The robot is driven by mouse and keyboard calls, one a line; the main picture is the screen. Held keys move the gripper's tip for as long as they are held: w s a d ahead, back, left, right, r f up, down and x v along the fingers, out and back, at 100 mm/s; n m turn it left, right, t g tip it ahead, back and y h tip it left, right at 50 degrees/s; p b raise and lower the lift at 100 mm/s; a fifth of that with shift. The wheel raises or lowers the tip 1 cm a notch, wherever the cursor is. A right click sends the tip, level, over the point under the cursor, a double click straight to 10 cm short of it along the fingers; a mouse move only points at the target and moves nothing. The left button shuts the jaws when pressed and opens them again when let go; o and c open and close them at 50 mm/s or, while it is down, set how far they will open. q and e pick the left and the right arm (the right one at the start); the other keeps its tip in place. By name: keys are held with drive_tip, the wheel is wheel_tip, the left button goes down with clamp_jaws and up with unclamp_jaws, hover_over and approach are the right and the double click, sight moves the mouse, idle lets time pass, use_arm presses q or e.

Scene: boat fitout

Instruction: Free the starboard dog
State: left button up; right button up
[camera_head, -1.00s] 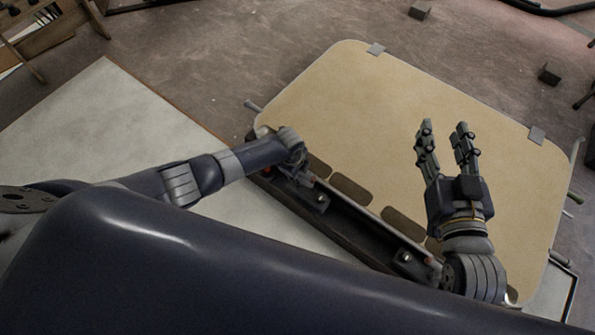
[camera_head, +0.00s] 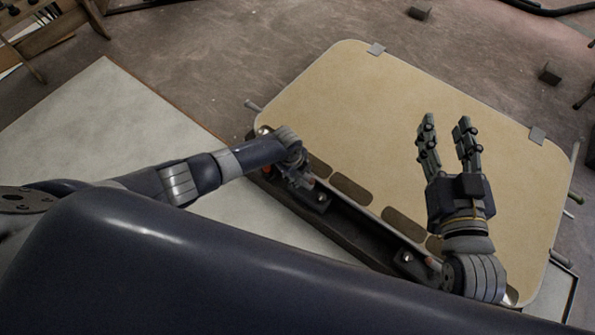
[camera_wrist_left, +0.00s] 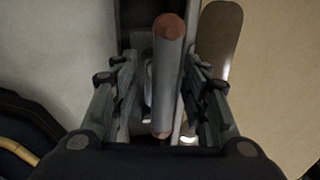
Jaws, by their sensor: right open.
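A grey bar-shaped dog handle with a reddish-brown end (camera_wrist_left: 167,75) stands between the fingers of my left gripper (camera_wrist_left: 165,95) in the left wrist view. The fingers lie on both sides of the handle, with a visible gap on its left side. In the head view my left gripper (camera_head: 300,172) is at the left part of the dark rail, and its wrist hides most of that dog. A second dog (camera_head: 408,258) with a reddish tip sits further right on the rail, partly behind my right arm. My right gripper (camera_head: 446,135) is open and empty above the tan panel.
The large tan panel (camera_head: 400,120) with rounded corners and slots lies along the dark rail (camera_head: 345,232). A pale board (camera_head: 90,140) lies at the left. Small dark blocks (camera_head: 550,72) sit on the floor beyond. The panel's far half is clear.

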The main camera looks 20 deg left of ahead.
use_arm(q)
drive_tip(key=shift+r, duration=0.15)
wheel_tip(320, 180, up, 12)
drive_tip(key=s, duration=0.2)
drive_tip(key=shift+a+f, duration=0.25)
drive_tip(key=shift+a, duration=0.15)
idle(0.6)
